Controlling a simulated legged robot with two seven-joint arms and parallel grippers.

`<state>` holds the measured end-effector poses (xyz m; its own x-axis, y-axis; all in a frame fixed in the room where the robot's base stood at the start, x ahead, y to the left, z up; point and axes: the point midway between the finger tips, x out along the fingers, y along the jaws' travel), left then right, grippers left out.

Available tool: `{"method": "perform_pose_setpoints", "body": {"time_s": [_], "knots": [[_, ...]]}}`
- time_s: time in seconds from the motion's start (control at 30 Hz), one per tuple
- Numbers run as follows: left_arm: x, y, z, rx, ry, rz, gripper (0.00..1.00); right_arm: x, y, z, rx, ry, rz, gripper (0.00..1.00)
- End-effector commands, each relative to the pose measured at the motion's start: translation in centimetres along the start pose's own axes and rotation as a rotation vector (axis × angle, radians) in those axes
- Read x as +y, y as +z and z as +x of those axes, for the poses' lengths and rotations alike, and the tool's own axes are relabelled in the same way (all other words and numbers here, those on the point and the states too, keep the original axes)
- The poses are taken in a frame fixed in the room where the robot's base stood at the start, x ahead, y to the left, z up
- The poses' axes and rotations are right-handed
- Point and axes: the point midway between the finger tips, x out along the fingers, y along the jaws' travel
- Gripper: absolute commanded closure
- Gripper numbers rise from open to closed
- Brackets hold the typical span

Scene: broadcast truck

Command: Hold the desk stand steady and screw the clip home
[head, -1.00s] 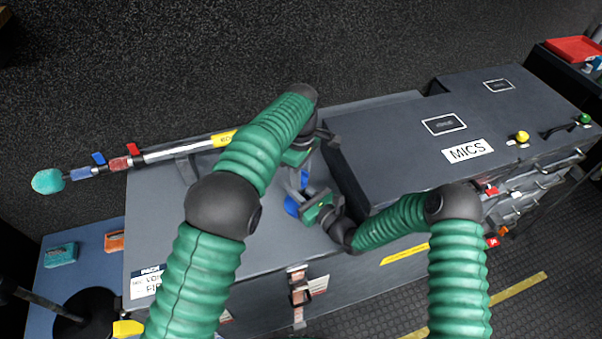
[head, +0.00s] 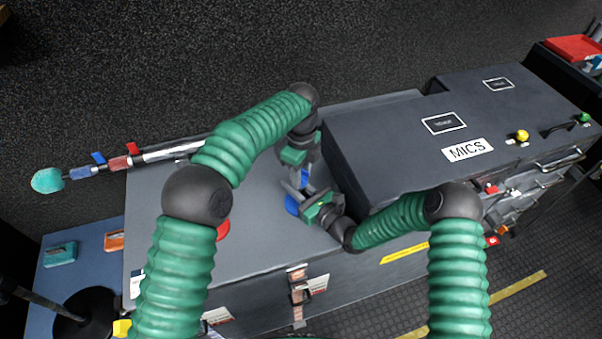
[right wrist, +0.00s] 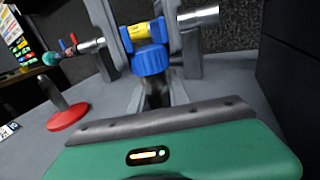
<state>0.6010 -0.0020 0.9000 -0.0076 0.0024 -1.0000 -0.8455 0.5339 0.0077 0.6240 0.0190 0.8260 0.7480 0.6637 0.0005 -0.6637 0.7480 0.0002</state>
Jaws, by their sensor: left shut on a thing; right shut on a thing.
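The desk stand has a round blue base (head: 291,205), partly covered by my right gripper (head: 298,196), on the grey case top. My right gripper is shut on the stand's post; in the right wrist view its dark jaws (right wrist: 160,96) are below a ribbed blue collar. The clip (right wrist: 138,32), yellow and blue, sits directly above that collar. My left gripper (head: 304,176) comes down from above and is shut on the clip; its grey fingers flank the clip in the right wrist view. Whether the thread is fully seated cannot be seen.
A second stand with a red base (right wrist: 68,118) stands nearby, mostly behind my left arm in the head view. A boom pole with a teal windscreen (head: 47,180) lies along the far edge. A raised dark MICS case (head: 400,150) stands close on the right.

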Motion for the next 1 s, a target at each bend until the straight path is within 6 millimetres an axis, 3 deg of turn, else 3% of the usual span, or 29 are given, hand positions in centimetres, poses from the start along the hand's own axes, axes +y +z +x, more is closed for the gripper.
{"method": "perform_pose_setpoints", "body": {"time_s": [0.2, 0.4, 0.57, 0.83, 0.87, 1.0], "knots": [[-0.26, 0.18, -0.16, -0.01, -0.012, 0.737, 1.0, 0.44, -0.06, -0.03, 0.001, 0.009, 0.001, 1.0], [-0.17, 0.12, -0.09, -0.015, -0.008, 1.285, 1.0, 0.53, -0.08, -0.02, 0.001, 0.011, 0.002, 1.0], [-0.17, 0.05, -0.1, -0.016, -0.007, 1.459, 1.0, 0.56, -0.1, -0.01, 0.002, 0.011, 0.002, 1.0], [-0.18, -0.05, -0.11, -0.015, -0.008, 1.47, 1.0, 0.61, -0.12, 0.0, 0.002, 0.012, 0.002, 1.0], [-0.19, -0.05, -0.11, -0.015, -0.008, 1.47, 0.66, 0.61, -0.12, 0.01, 0.002, 0.012, 0.002, 1.0], [-0.12, -0.08, -0.06, -0.013, -0.006, 1.469, 0.47, 0.49, -0.13, 0.0, 0.003, 0.01, 0.002, 1.0]]}}
